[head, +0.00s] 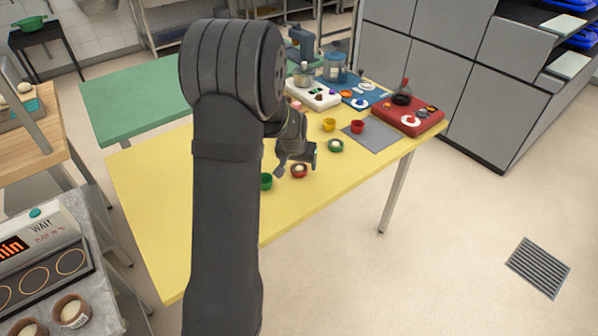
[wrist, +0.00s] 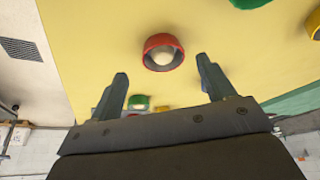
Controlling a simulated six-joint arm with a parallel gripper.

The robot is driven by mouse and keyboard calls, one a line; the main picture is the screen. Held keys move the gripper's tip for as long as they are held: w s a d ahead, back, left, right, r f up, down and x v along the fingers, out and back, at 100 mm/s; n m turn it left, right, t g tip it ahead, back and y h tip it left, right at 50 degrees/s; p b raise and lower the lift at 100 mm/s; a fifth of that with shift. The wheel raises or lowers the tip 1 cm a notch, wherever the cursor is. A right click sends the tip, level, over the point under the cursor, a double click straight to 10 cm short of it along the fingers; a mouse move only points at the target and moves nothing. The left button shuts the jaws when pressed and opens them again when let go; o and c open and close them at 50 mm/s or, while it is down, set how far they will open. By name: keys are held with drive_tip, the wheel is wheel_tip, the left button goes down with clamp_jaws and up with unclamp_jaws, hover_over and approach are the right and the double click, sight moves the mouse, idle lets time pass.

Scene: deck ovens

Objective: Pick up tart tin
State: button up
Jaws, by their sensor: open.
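A small round red tin (head: 299,171) with a pale round filling, which looks like a tart tin, sits on the yellow table. It also shows in the wrist view as a red tin (wrist: 163,52) at the upper middle. A similar green tin (head: 336,145) with a pale filling lies further back. My gripper (head: 297,163) is over the red tin in the head view. In the wrist view my gripper (wrist: 162,69) is open and empty, its fingers to either side of the red tin's line and apart from it.
A green cup (head: 265,182) stands left of the red tin, partly behind my arm. A yellow cup (head: 329,125) and a red cup (head: 357,126) stand further back, by a grey mat (head: 384,136). A red tray (head: 420,121) and a blue board (head: 368,97) hold items. The near table (head: 300,205) is clear.

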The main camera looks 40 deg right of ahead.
sight(300, 171)
drive_tip(key=x, duration=0.4)
drive_tip(key=shift+w, duration=0.2)
drive_tip(key=c, duration=1)
drive_tip(key=shift+r, duration=0.15)
